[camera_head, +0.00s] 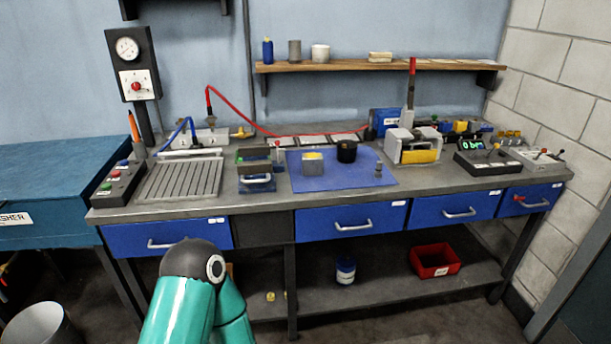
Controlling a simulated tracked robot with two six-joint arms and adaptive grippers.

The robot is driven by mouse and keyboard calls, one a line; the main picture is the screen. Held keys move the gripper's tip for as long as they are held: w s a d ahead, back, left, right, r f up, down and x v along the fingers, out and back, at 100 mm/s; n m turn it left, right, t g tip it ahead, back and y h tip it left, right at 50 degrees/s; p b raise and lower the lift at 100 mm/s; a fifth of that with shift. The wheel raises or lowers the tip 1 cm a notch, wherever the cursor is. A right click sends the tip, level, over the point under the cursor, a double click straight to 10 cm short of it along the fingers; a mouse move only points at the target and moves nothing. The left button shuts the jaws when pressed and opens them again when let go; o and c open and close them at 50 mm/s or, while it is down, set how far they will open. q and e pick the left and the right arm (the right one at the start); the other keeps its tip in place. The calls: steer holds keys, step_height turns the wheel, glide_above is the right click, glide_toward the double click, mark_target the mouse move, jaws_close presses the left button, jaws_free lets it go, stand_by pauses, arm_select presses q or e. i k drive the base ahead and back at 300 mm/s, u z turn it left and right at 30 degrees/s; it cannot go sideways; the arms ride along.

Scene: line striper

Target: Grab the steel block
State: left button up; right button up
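On the blue mat (340,180) in the middle of the workbench sits a small block with a yellow top and a grey lower part (313,162). It may be the steel block, but its material is too small to tell. A black round pot (346,152) stands just right of it, and a small grey knobbed piece (378,170) stands near the mat's right side. A teal arm of mine with a dark joint reaches up at the bottom left, in front of the bench. Neither gripper shows in the view.
A vise-like device (256,170) stands left of the mat and a grey machine with a yellow roller (418,150) right of it. A ribbed metal tray (180,180) lies at the left. A red hose (262,128) arches behind. Bare bench runs along the front edge.

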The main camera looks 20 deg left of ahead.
mark_target(312, 162)
steer(key=u, duration=0.25)
steer(key=i, duration=0.7)
steer(key=u, duration=0.75)
steer(key=i, duration=0.65)
steer(key=u, duration=0.4)
steer(key=k, duration=0.85)
steer(key=u, duration=0.2)
steer(key=i, duration=0.95)
steer(key=z, duration=0.05)
